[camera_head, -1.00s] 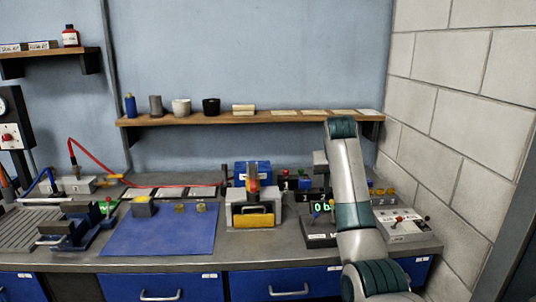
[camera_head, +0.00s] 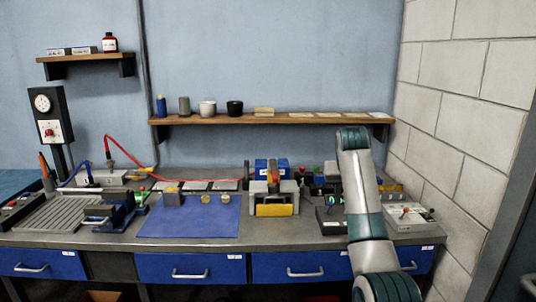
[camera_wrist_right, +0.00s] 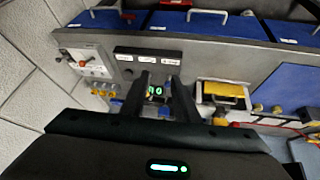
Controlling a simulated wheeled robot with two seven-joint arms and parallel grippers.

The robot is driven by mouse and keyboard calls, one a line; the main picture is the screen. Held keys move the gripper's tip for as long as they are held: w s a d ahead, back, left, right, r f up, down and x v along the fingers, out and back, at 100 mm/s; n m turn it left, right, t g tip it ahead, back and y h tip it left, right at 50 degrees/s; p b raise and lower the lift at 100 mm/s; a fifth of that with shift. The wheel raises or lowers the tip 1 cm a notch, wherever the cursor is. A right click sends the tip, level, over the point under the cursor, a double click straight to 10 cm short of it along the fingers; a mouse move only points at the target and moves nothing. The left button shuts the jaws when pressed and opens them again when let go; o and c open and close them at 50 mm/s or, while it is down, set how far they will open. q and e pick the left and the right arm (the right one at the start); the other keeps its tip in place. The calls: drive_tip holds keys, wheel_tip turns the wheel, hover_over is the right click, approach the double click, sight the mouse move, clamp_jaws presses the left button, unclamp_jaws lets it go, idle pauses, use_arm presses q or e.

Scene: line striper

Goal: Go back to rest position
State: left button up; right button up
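My right arm (camera_head: 362,195) stands in front of the right part of the workbench in the head view. Its gripper is hidden there behind the arm or too small to make out. In the right wrist view my right gripper (camera_wrist_right: 164,92) shows two dark fingers, parted, with nothing held between them. A device with a lit green display (camera_wrist_right: 155,91) shows in the gap, beyond the fingertips. My left arm and gripper are not in view.
The workbench (camera_head: 250,241) carries a blue mat (camera_head: 190,222), a yellow-fronted device (camera_head: 274,209), a blue vise (camera_head: 120,212) and a grey control box (camera_head: 408,218). A shelf (camera_head: 270,119) runs above. A brick wall (camera_head: 450,120) bounds the right side.

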drive_tip(key=s+f+n+g, duration=0.1)
drive_tip(key=s+f, duration=0.1)
drive_tip(key=f, duration=1.4)
drive_tip(key=s+f, duration=0.2)
drive_tip(key=f, duration=1.4)
drive_tip(key=s+f+n, duration=0.1)
drive_tip(key=s+f, duration=0.4)
drive_tip(key=f, duration=0.4)
drive_tip(key=s+f+g, duration=0.1)
drive_tip(key=s+f, duration=0.5)
drive_tip(key=f, duration=0.3)
drive_tip(key=s+f+n, duration=0.1)
drive_tip(key=s+f, duration=0.4)
drive_tip(key=f, duration=0.4)
drive_tip(key=s+f+g+y, duration=0.1)
drive_tip(key=s+f, duration=0.8)
drive_tip(key=s, duration=0.4)
drive_tip(key=s+f+y, duration=0.1)
drive_tip(key=s+f, duration=0.8)
drive_tip(key=s, duration=0.4)
drive_tip(key=s+f, duration=0.3)
drive_tip(key=s, duration=1.2)
drive_tip(key=s+d+f+g, duration=0.1)
drive_tip(key=s+f, duration=0.2)
drive_tip(key=s, duration=1.2)
drive_tip(key=shift+s+d+n, duration=0.15)
drive_tip(key=shift+d+n, duration=0.15)
